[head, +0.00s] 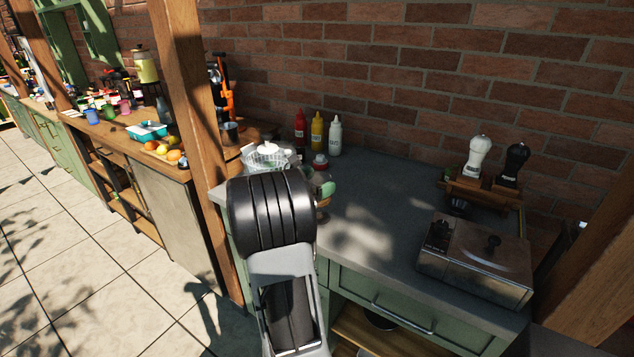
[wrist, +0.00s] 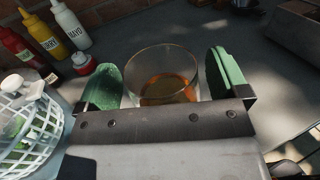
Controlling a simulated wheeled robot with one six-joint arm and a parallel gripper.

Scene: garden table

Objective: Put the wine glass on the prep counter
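The wine glass (wrist: 163,72) is clear, with amber liquid low in its bowl.
A white wire basket (head: 266,157) stands left of the gripper. Red, yellow and white sauce bottles (head: 317,132) stand by the brick wall. A metal box (head: 475,258) and two grinders (head: 495,163) are at the right. The counter's middle is clear.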

